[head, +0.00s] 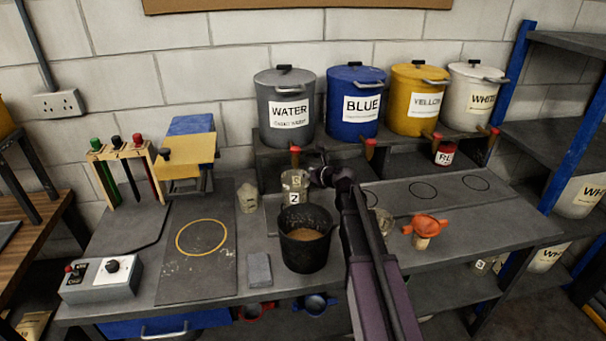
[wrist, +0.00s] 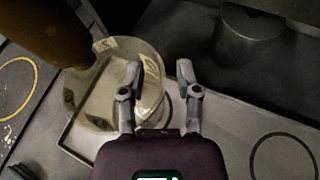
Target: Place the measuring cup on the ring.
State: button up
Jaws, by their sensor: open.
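The measuring cup (head: 294,187) is clear with number labels and stands upright under the tap of the grey WATER container. My gripper (head: 322,176) is just to its right. In the wrist view my gripper (wrist: 160,72) is open with nothing between its fingers. The left finger overlaps the right side of the measuring cup (wrist: 92,90); I cannot tell if they touch. A yellow ring (head: 178,238) is marked on the dark board at left, and part of it shows in the wrist view (wrist: 34,80). Thin black rings (head: 423,182) are marked on the right-hand surface.
A black bucket (head: 305,252) with brown contents stands in front of the cup. A grey block (head: 259,269), a pale bottle (head: 248,198) and an orange funnel (head: 428,224) are nearby. Taps overhang the bench at the back. The board inside the yellow ring is clear.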

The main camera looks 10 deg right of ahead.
jog(key=p+v, duration=0.4)
jog(key=v, duration=0.8)
jog(key=shift+p, duration=0.35)
